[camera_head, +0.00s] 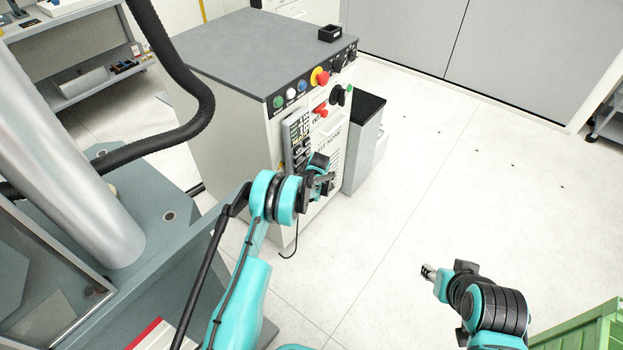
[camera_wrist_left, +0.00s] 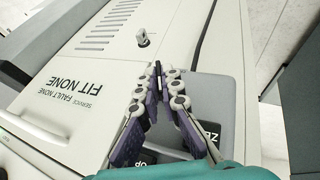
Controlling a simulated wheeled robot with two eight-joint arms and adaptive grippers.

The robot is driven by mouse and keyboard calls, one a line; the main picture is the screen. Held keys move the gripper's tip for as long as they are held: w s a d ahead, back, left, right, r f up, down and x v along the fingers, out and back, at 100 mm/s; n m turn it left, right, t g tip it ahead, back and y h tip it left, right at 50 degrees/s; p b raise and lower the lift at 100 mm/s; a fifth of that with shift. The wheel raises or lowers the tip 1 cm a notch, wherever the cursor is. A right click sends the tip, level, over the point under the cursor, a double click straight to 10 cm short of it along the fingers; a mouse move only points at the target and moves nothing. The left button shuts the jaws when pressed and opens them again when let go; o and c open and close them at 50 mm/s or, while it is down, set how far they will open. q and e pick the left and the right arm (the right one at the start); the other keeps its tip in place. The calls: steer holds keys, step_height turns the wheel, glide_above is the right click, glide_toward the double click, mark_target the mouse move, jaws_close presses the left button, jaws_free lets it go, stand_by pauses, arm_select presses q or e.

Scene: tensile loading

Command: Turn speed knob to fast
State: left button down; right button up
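The control cabinet (camera_head: 228,120) has a sloped black strip with green, white and blue buttons, a red-and-yellow stop button (camera_head: 319,76) and black knobs (camera_head: 337,63). A larger black knob (camera_head: 338,95) is on the face below. I cannot read which knob is for speed. My left gripper (camera_head: 328,178) is at the cabinet's lower front. In the left wrist view its fingertips (camera_wrist_left: 158,72) meet, with nothing seen held. A small metallic knob (camera_wrist_left: 143,38) stands beyond them, apart. My right gripper (camera_head: 430,272) is over open floor; its finger state is unclear.
A grey pendant (camera_head: 297,140) with small keys hangs on the cabinet front. A low dark-topped box (camera_head: 364,112) stands right of it. A thick black hose (camera_head: 178,65) and a metal column (camera_head: 60,155) are at left. A green crate (camera_head: 585,333) is lower right. Middle floor is clear.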

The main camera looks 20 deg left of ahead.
arm_select(q)
steer(key=shift+w+d+g+y, duration=0.15)
steer(key=shift+g+y, duration=0.25)
steer(key=shift+g, duration=0.6)
steer(key=c, duration=1.7)
jaws_free()
steer(key=shift+m, duration=0.3)
steer(key=v, duration=1.2)
steer(key=shift+w, duration=0.15)
